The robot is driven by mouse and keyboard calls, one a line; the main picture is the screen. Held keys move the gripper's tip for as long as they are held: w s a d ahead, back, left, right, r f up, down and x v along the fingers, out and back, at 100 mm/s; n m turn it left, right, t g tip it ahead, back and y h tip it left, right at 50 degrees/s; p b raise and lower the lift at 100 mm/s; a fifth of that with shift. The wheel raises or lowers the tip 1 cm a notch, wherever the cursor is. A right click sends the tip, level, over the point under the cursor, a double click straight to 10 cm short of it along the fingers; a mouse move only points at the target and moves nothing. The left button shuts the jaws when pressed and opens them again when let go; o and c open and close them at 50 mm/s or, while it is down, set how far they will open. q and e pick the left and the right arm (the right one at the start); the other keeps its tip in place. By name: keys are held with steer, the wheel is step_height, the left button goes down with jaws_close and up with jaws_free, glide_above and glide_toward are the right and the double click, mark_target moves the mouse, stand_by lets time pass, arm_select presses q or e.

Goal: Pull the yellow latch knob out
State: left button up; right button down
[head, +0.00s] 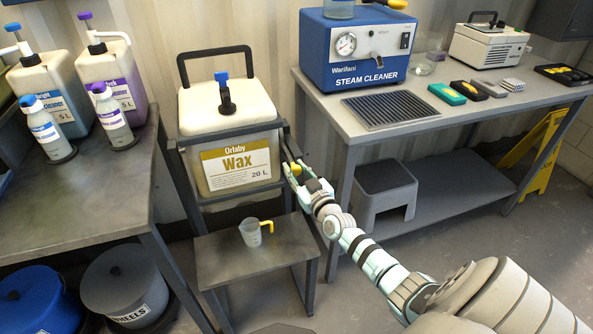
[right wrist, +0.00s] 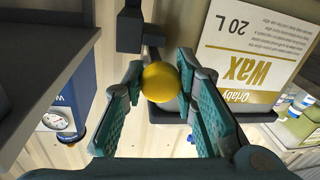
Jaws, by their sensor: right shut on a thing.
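The yellow latch knob (right wrist: 161,82) sits between the two teal fingers of my right gripper (right wrist: 158,95) in the right wrist view, and the fingers are shut on it. A dark rod runs from behind the knob to a dark block on the frame. In the head view my right gripper (head: 294,172) reaches the right side of the wax stand, and the knob is mostly hidden by the fingers there. The wax container (head: 232,140) rests in its dark cradle frame (head: 232,203). My left gripper is not in view.
The right bench (head: 340,115) carries the blue steam cleaner (head: 358,50). A grey step stool (head: 385,190) stands under it. Spray bottles stand on the left bench (head: 90,190).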

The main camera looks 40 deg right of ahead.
steer(key=s+p, duration=0.1)
steer(key=s+a+p, duration=0.1)
steer(key=shift+s+r+p, duration=0.15)
steer(key=shift+s+p, duration=0.2)
steer(key=shift+s, duration=0.05)
steer(key=shift+s+a, duration=0.15)
steer(key=shift+s, duration=0.15)
steer(key=shift+f, duration=0.3)
steer(key=c, duration=1.3)
jaws_free()
steer(key=shift+r, duration=0.1)
steer(key=s, duration=0.4)
steer(key=s+a, duration=0.1)
steer(key=s, duration=0.3)
steer(key=s+a, duration=0.1)
steer(key=s, duration=0.3)
steer(key=shift+a, duration=0.15)
